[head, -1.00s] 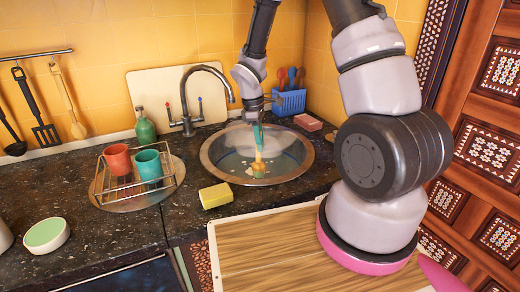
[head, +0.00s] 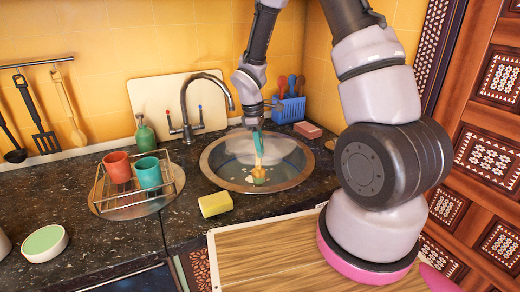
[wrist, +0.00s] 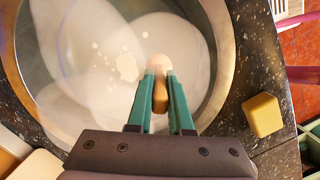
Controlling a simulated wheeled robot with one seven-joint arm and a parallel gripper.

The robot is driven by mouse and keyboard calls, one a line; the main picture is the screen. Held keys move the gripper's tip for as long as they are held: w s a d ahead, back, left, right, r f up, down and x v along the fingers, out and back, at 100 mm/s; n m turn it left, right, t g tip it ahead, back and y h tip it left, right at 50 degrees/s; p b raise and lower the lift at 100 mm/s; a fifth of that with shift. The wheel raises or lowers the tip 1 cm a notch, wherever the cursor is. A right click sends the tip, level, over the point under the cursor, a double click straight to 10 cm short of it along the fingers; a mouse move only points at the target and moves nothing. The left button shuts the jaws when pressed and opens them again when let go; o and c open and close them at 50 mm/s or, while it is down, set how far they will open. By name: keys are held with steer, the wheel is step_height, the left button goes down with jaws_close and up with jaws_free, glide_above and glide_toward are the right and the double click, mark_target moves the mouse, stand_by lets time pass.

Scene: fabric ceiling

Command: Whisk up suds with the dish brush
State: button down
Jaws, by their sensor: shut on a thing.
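My gripper (head: 258,148) reaches down into the round metal sink (head: 212,178). Its teal fingers are shut on the dish brush (head: 259,174), which has a wooden handle and points down into the water. In the wrist view the brush (wrist: 160,94) sits between the two fingertips, its lower end pale and partly hidden by the handle. The sink water (head: 238,166) is clear, with small white suds patches near the brush; one suds patch (wrist: 127,67) shows in the wrist view. Large pale rounded shapes lie under the water and cannot be made out clearly.
A yellow sponge (head: 215,204) lies at the sink's front left. The faucet (head: 186,118) stands behind the sink. A rack (head: 180,180) with two cups is at left, a blue caddy (head: 290,108) and pink block (head: 308,130) at the back right. A wooden board (head: 270,252) lies in front.

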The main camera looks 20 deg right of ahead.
step_height(320, 180, up, 13)
steer(key=shift+f, duration=0.1)
stand_by(0.6)
stand_by(0.8)
